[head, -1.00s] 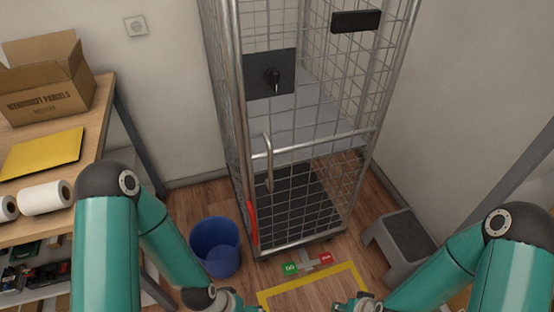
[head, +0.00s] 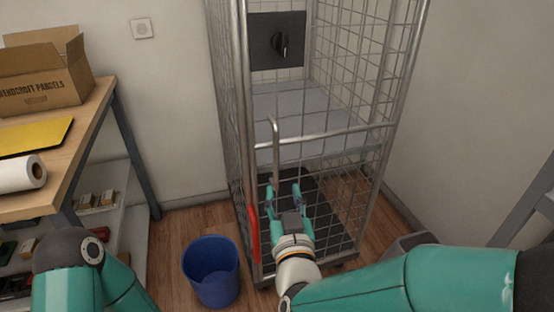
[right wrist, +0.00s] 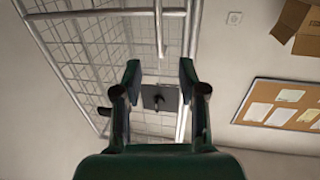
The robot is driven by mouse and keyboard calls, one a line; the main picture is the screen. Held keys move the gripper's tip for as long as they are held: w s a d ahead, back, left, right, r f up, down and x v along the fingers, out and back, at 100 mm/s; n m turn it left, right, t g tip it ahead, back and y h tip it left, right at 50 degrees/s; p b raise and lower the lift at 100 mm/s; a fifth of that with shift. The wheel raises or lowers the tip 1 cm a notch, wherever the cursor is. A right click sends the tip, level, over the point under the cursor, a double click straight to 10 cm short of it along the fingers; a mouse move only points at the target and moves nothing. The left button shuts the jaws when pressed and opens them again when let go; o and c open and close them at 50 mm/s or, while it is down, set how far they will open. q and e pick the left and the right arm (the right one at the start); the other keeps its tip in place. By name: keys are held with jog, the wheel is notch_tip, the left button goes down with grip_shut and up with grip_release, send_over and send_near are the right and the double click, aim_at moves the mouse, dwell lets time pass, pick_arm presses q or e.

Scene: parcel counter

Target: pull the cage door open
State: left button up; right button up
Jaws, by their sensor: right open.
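The wire-mesh cage (head: 350,95) stands by the back wall in the head view. Its front door (head: 330,132) appears in line with the frame. An upright grey bar handle (head: 275,148) is on the door's left side. A dark plate with a black knob (head: 281,42) is higher up. My right gripper (head: 283,190) is open, with its fingers pointing up at the lower end of the handle. In the right wrist view the handle (right wrist: 159,28) lies ahead, in line with the gap between the fingers (right wrist: 160,70). Contact cannot be told. My left gripper is out of frame.
A red strip (head: 254,234) runs down the cage's lower left post. A blue bin (head: 212,270) stands on the floor left of the cage. The shelf table (head: 90,140) with a box (head: 40,90) is at the left. A grey step stool (head: 415,241) is partly hidden behind my right arm.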

aim_at(277, 152)
jog(key=w, duration=0.5)
jog(key=w+a, duration=0.1)
jog(key=w, duration=0.5)
jog(key=w+p, duration=0.1)
jog(key=w, duration=0.4)
jog(key=shift+w+a, duration=0.3)
jog(key=shift+a, duration=0.05)
jog(key=shift+c, duration=0.3)
grip_shut()
